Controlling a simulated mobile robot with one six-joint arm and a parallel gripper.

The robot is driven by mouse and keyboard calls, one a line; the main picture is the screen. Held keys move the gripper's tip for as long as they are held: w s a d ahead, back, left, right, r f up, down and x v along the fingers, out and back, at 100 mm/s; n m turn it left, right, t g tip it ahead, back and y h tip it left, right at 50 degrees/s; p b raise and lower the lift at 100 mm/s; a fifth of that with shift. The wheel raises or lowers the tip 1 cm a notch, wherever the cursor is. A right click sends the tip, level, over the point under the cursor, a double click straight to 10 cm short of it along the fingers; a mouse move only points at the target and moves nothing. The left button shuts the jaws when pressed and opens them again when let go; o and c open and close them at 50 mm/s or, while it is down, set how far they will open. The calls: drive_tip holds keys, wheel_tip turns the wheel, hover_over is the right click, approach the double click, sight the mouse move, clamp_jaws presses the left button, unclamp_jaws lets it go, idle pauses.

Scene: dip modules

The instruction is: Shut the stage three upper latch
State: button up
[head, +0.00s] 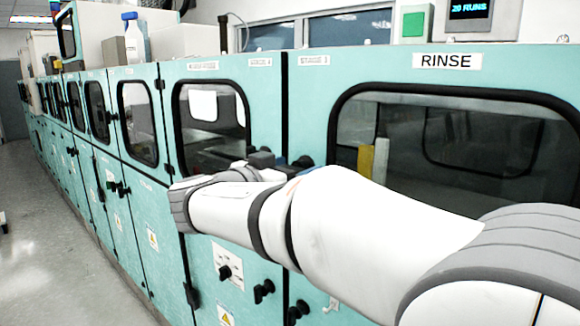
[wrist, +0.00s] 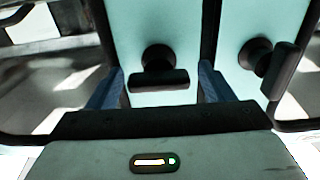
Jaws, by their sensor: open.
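In the wrist view my gripper (wrist: 160,86) is open, with one blue-grey finger on each side of a black latch (wrist: 158,80). This latch has a round knob and a bar that lies level across the view. A gap shows between the bar and each finger. A second black latch (wrist: 268,66) sits to the right, across the dark seam, with its bar steeply tilted. In the head view my gripper (head: 262,158) is at the teal cabinet front, left of a seam, and hides the latch there. A dark knob (head: 304,162) shows just right of it. The small door labels are blurred.
The RINSE door (head: 450,150) with its wide dark window is at the right. A narrower windowed door (head: 212,115) is left of my gripper. Lower knobs (head: 263,291) stick out below my arm. Free floor (head: 60,260) lies at the left.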

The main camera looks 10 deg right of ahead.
drive_tip(key=c, duration=0.9)
drive_tip(key=shift+d, duration=0.4)
drive_tip(key=shift+c, duration=0.4)
drive_tip(key=shift+a, duration=0.35)
drive_tip(key=shift+f+n+b, duration=0.15)
drive_tip(key=shift+n+b, duration=0.45)
drive_tip(key=shift+b, duration=0.25)
drive_tip(key=shift+n+b, duration=1.05)
drive_tip(key=shift+n, duration=0.15)
drive_tip(key=n+b, duration=0.1)
drive_tip(key=n, duration=0.2)
drive_tip(key=shift+a+n, duration=0.1)
drive_tip(key=shift+n, duration=0.3)
